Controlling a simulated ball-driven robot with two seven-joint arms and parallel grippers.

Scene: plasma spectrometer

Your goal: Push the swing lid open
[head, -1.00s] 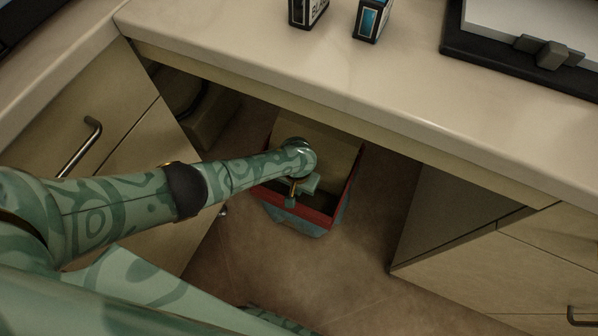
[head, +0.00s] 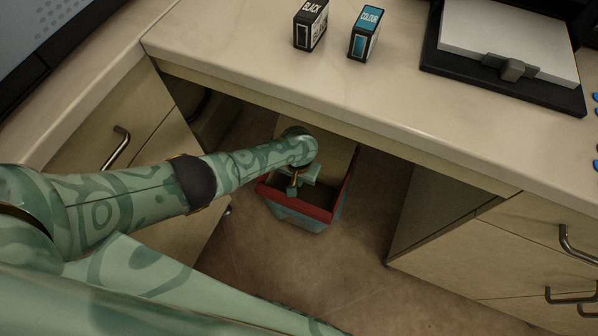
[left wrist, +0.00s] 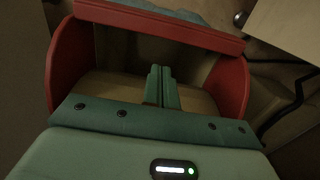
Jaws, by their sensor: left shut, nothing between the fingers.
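A bin with a red rim (head: 306,209) and a blue-grey body (head: 298,222) stands on the floor under the desk. Its beige swing lid (head: 334,157) is tilted, with a dark gap between it and the front rim. My left gripper (head: 292,191) reaches down from the left over the bin's mouth. In the left wrist view its two green fingers (left wrist: 162,88) are shut and empty, between the red side walls (left wrist: 70,65) and over the beige lid (left wrist: 198,98). Whether the fingertips touch the lid is unclear. My right gripper is not in view.
The desk's front edge (head: 330,105) overhangs close behind my left wrist. Drawer cabinets stand left (head: 95,145) and right (head: 500,255) of the bin. A black ink box (head: 311,25), a colour ink box (head: 365,34) and a paper tray (head: 505,55) are on the desk. The floor (head: 330,265) in front is clear.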

